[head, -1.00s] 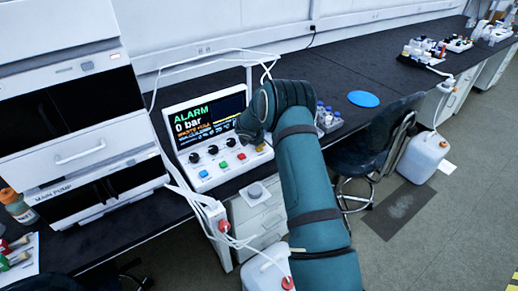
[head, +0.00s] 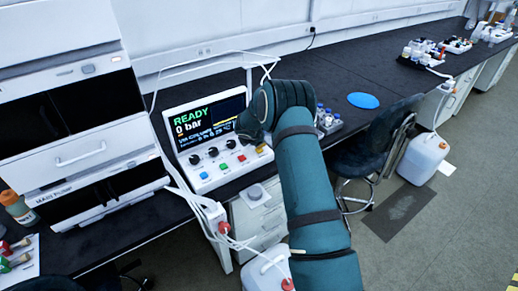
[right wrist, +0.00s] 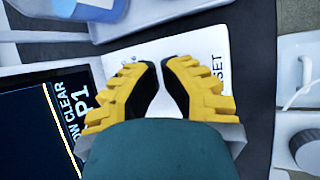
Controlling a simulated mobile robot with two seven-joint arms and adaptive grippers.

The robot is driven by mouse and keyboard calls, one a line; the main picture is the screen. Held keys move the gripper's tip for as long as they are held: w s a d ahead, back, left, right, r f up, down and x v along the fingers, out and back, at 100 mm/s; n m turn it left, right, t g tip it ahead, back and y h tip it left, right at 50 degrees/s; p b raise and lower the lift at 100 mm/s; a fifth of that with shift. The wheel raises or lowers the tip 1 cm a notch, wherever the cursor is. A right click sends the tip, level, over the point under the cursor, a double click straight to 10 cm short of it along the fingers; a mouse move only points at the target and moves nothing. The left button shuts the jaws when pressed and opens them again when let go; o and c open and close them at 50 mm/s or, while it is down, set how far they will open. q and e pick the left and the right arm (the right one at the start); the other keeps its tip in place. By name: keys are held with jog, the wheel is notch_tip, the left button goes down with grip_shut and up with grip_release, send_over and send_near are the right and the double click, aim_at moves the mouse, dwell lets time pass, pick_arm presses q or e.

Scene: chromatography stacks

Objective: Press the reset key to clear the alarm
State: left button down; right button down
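Below the screen are black knobs and a row of keys: blue (head: 203,174), green (head: 223,166) and red (head: 241,157). A small yellow patch shows at the row's right end; I cannot tell whether it is key or fingertip. My right gripper (right wrist: 161,62) has yellow fingers with dark pads, tips drawn together, over the white panel (right wrist: 205,48). A partly covered label ending in SET shows beside them; the key itself is hidden. My left gripper is out of view.
The MAIN PUMP stack (head: 70,150) stands left of the controller. A bottle rack (head: 328,120) stands close behind my right arm. White cables run around the controller. A blue disc (head: 363,100) lies on the black bench, with a stool (head: 365,150) in front.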

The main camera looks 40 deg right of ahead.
jog(key=shift+r, duration=0.3)
notch_tip(320, 180, up, 5)
jog(key=p, duration=0.3)
jog(key=shift+p, duration=0.3)
dwell(0.8)
